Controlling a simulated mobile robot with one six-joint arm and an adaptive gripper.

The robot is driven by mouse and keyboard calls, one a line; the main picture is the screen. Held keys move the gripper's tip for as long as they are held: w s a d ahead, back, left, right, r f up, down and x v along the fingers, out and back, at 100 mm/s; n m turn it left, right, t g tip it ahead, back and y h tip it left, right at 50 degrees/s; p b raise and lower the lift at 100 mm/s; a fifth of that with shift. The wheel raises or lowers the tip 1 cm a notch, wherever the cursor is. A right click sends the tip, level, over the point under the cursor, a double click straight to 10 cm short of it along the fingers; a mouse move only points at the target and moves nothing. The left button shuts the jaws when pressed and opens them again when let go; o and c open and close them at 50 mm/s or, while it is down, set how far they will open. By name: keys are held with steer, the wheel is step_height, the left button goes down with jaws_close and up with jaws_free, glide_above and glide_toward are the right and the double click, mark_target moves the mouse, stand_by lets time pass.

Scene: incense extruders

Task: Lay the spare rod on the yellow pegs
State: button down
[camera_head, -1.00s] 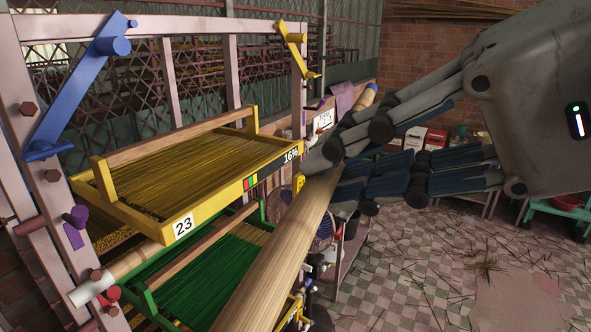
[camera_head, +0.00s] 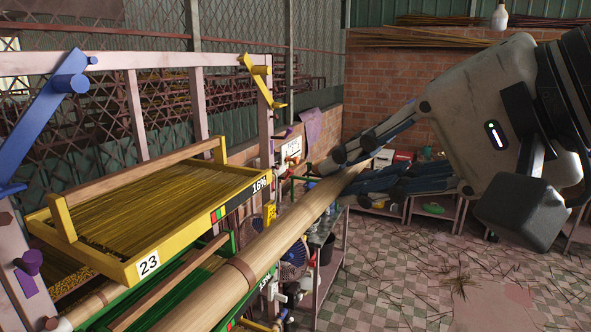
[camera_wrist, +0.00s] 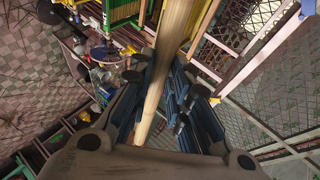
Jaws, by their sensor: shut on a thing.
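The spare rod (camera_head: 250,255) is a long, pale wooden roller with a darker band near its lower part. It slants from the bottom of the head view up to my gripper (camera_head: 345,175), which is shut around its far end. In the wrist view the rod (camera_wrist: 155,85) runs between the fingers of my gripper (camera_wrist: 163,82). A yellow bracket with peg-like ends (camera_head: 262,80) is on the far post of the pink frame. It stands higher than the rod and left of my gripper, clear of both. I cannot make out a second yellow bracket.
A yellow tray marked 23 (camera_head: 148,264) sits left of the rod, above a green tray (camera_head: 232,244). A blue bracket (camera_head: 45,120) is on the near post. A cluttered metal shelf (camera_head: 330,248) stands beyond the rod. Tiled floor at right has scattered sticks.

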steer(key=shift+w+a, duration=0.15)
steer(key=shift+a, duration=0.4)
steer(key=shift+w+a, duration=0.15)
steer(key=shift+a, duration=0.35)
steer(key=shift+w+a+p, duration=0.2)
steer(key=shift+w+a, duration=0.1)
steer(key=shift+a, duration=0.25)
steer(key=shift+w+a+p, duration=0.15)
steer(key=shift+w+a, duration=0.1)
steer(key=shift+a, duration=0.3)
steer(key=shift+d, duration=0.15)
